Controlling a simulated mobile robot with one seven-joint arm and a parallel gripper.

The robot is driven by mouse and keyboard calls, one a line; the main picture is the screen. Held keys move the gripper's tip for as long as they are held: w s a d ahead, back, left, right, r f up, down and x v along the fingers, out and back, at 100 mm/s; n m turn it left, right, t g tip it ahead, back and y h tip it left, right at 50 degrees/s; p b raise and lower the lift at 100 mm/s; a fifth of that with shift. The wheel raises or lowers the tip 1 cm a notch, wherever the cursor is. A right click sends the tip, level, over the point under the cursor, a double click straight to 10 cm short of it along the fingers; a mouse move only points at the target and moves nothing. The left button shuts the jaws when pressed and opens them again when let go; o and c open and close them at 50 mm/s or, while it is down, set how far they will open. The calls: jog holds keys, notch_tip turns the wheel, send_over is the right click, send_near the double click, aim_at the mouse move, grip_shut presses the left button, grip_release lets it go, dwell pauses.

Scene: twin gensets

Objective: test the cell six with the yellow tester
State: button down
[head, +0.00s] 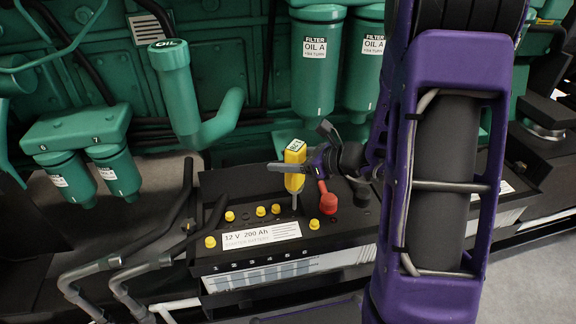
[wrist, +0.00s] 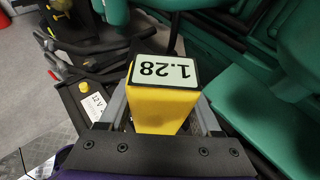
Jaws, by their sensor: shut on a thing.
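My gripper (head: 292,170) is shut on the yellow tester (head: 295,181) and holds it upright above the battery (head: 345,246). The tester's thin grey probe points down at the right part of the battery top; whether its tip is inside a cell opening I cannot tell. In the wrist view the tester (wrist: 160,112) sits between both fingers, and its display (wrist: 162,72) reads 1.28, seen upside down. The battery has printed cell numbers along its front edge, with the 6 (head: 306,253) at the right end. Several yellow caps (head: 314,224) are on its top.
A red terminal cover (head: 328,203) stands just right of the probe. Green oil filters (head: 318,65) and a green oil filler pipe (head: 175,90) rise behind the battery. Grey bent pipes (head: 120,280) lie to its left.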

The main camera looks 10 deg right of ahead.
jog(key=shift+w+f+b, duration=0.2)
jog(key=shift+w+f, duration=0.55)
jog(key=shift+w, duration=0.25)
jog(key=shift+w+f+b, duration=0.2)
jog(key=shift+w+f, duration=0.5)
jog(key=shift+w, duration=0.25)
jog(key=shift+f, duration=0.75)
dwell(1.0)
jog(key=shift+r+p, duration=1.45)
jog(key=shift+r, duration=0.8)
jog(key=s+b, duration=0.1)
jog(key=s, duration=1.2)
jog(key=shift+r, duration=0.2)
